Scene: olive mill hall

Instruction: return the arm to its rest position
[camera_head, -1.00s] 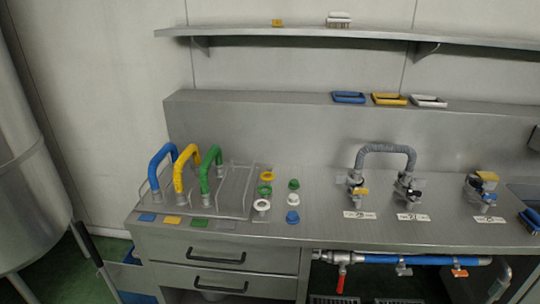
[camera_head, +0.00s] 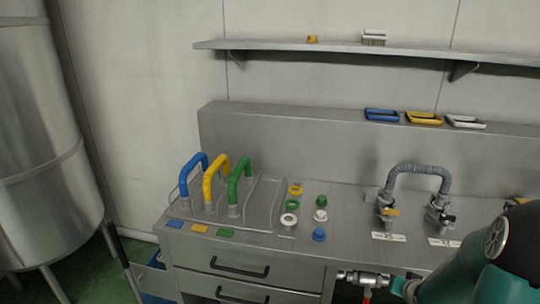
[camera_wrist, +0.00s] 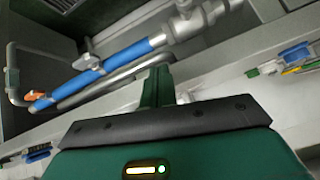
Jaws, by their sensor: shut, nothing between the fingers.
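My gripper (camera_wrist: 157,88) shows in the wrist view as a green finger part beyond a dark bar and a green body. It is shut and empty. The wrist view looks at the blue pipe (camera_wrist: 110,68) and metal fittings under the bench, with the finger apart from or in front of them; the exact gap cannot be told. In the head view my green and black arm fills the lower right corner and covers part of the bench front; the gripper's tips are not clear there.
The steel bench (camera_head: 345,205) carries blue, yellow and green hoses in a rack (camera_head: 262,200), several coloured rings and caps, and a grey hose (camera_head: 418,168) across two valves. A wall shelf (camera_head: 340,47) hangs above. A steel tank (camera_head: 45,150) stands at left.

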